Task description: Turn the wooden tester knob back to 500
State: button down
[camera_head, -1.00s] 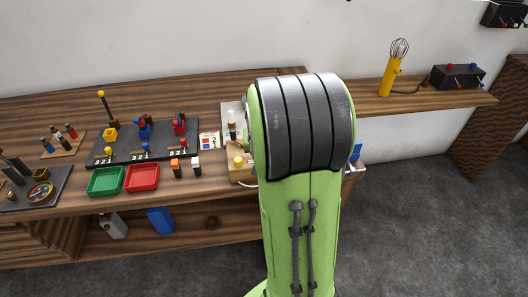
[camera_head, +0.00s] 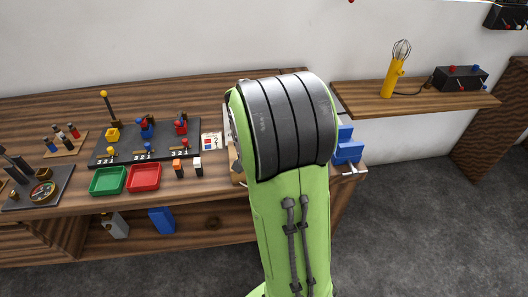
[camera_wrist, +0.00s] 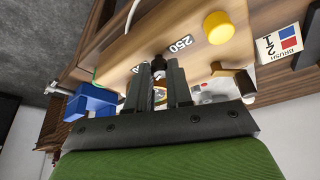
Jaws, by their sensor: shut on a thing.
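The wooden tester (camera_wrist: 120,45) fills the upper part of the wrist view, with a yellow button (camera_wrist: 217,25) and a printed 250 label (camera_wrist: 181,43). A second small label (camera_wrist: 135,69) is too small to read. My gripper (camera_wrist: 158,76) is over the tester face, its two dark fingers shut on a small dark knob (camera_wrist: 159,64) beside the 250 label. The fingers hide most of the knob, and I cannot tell which mark it points at. In the head view my arm hides nearly all of the tester and my gripper; only a sliver of wood shows.
A blue vise (camera_head: 348,147) sits right of my arm at the bench corner. A brush card (camera_head: 211,141), small orange and white posts, a red tray (camera_head: 143,178) and a green tray (camera_head: 108,181) lie to the left. A shelf (camera_head: 430,98) holds a yellow whisk-topped tool.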

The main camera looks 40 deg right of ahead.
jog(key=c, duration=1)
grip_release()
jog(key=p+v, duration=0.4)
jog(key=v, duration=1.1)
jog(key=shift+a+r, duration=0.1)
jog(key=shift+r, duration=0.3)
jog(key=s+a+n+t+y, duration=0.1)
jog(key=s+a+n, duration=0.3)
jog(key=a, duration=0.1)
jog(key=s+a+n+t+y, duration=0.1)
jog(key=s+a+n, duration=0.3)
jog(key=a, duration=0.2)
jog(key=s+a+n+t+y+p, duration=0.1)
jog(key=s+a+n+y, duration=0.1)
jog(key=s+a+n, duration=0.2)
jog(key=shift+s+a+f+n, duration=0.15)
jog(key=shift+s+a, duration=0.1)
jog(key=shift+a, duration=0.4)
jog(key=shift+s+a+f+n, duration=0.15)
jog(key=shift+s+a, duration=0.15)
jog(key=shift+a, duration=0.3)
